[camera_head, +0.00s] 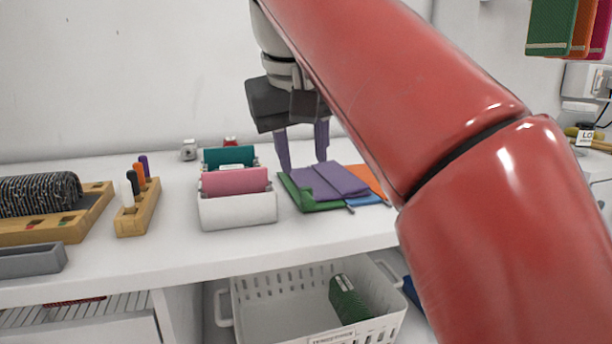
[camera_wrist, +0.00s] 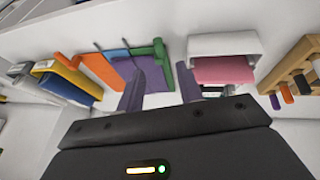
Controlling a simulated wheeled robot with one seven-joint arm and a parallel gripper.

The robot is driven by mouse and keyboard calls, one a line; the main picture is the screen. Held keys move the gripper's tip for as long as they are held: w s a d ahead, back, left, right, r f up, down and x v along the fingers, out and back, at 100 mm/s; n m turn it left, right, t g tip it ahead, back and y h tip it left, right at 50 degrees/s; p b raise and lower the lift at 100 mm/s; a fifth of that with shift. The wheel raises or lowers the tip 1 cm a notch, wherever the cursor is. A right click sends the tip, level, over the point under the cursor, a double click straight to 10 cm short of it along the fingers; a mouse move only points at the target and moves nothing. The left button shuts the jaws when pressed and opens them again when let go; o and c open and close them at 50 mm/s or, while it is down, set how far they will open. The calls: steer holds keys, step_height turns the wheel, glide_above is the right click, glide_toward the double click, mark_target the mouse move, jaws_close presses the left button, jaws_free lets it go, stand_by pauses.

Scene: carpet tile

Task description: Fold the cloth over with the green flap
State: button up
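The cloth lies on the white counter with its purple part (camera_head: 338,180) on top. The green flap (camera_head: 308,198) shows along its left and front-left edge, the orange flap (camera_head: 366,180) at its right and the blue flap (camera_head: 366,201) at its front right. My gripper (camera_head: 303,166) points down over the cloth's left back side, its two purple-grey fingers apart and nothing held. In the wrist view the green flap (camera_wrist: 158,52) shows beyond and between the fingertips, with the purple part (camera_wrist: 122,78) beside it, partly behind one finger. Whether the fingertips touch the cloth is unclear.
A white holder (camera_head: 238,210) with pink and teal cloths stands left of the cloth. A wooden block with pens (camera_head: 138,214) and a wooden rack (camera_head: 90,205) stand farther left.

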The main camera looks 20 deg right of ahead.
mark_target(307, 195)
steer(key=b+x, duration=0.2)
steer(key=x, duration=0.5)
steer(key=shift+s+f, duration=0.1)
jaws_close()
